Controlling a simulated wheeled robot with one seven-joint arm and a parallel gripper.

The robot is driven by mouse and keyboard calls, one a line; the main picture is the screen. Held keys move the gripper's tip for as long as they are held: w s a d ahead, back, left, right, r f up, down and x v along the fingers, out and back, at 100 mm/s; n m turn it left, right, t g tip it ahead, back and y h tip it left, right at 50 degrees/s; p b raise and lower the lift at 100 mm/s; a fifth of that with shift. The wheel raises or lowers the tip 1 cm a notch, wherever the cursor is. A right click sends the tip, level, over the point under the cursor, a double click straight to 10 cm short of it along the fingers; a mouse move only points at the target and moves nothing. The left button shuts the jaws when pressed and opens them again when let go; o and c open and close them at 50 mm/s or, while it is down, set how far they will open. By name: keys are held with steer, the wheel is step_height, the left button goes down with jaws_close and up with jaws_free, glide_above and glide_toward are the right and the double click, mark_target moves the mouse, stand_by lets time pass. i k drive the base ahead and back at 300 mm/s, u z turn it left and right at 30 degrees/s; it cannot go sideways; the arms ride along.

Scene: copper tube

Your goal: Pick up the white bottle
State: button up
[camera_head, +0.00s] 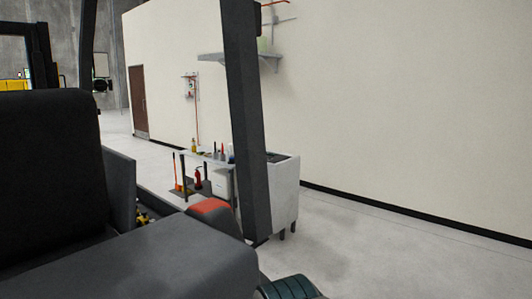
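No white bottle can be made out for certain. Several small bottle-like items stand on a grey workbench (218,160) in the middle distance, among them a yellow one (193,145) and a red one (222,149). A small pale item (229,150) is beside the dark post, too small to identify. The post hides part of the bench top. My gripper is not in view.
A dark seat (45,170) and a dark upright post (246,120) block the near left and centre. A white cabinet (284,190) adjoins the bench. A red extinguisher (198,178) is below the bench top. Open floor (400,255) lies at right.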

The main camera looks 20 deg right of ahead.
mark_target(231, 151)
steer(key=z, duration=1.4)
steer(key=i, duration=3.55)
steer(key=u, duration=2.4)
steer(key=i, duration=3.6)
